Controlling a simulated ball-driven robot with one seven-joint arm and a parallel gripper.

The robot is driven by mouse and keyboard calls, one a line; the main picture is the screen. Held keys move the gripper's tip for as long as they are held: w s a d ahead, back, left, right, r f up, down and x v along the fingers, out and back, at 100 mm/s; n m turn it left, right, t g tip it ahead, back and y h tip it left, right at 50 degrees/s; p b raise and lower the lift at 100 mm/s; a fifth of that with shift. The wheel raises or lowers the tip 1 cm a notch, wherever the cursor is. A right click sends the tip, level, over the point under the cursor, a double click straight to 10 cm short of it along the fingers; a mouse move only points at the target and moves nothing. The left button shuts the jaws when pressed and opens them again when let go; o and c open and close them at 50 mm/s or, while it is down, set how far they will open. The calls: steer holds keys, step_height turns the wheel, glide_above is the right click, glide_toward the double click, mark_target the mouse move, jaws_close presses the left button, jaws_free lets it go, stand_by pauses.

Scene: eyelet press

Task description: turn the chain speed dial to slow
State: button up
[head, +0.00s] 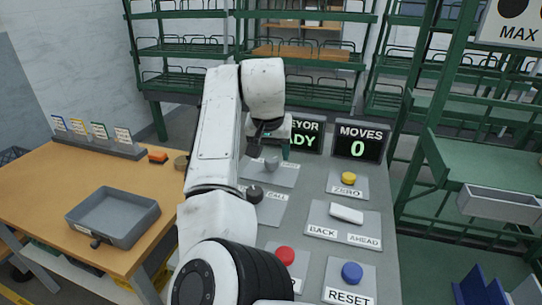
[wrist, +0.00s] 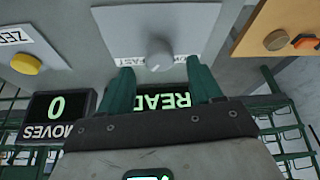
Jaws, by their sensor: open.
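The dial is a small grey knob (head: 272,163) on a light grey plate (head: 284,179) on the console. In the wrist view the knob (wrist: 159,55) sits at the middle of its plate (wrist: 150,22), beside a label where FAST can be read; the rest of the label is hidden behind the knob and a finger. Which way the knob points is not clear. My gripper (wrist: 160,76) is open, with one green finger on each side of the knob in that view and nothing between them. In the head view my gripper (head: 271,148) is just above and behind the knob; contact cannot be told.
A black knob (head: 254,194) labelled CALL is close in front. The console also bears a yellow ZERO button (head: 348,179), a white BACK/AHEAD rocker (head: 346,214), a red button (head: 285,256) and a blue RESET button (head: 351,273). Displays, including MOVES 0 (head: 359,143), stand behind.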

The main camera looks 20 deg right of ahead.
mark_target(272, 164)
steer(key=shift+x, duration=1.45)
steer(key=c, duration=1)
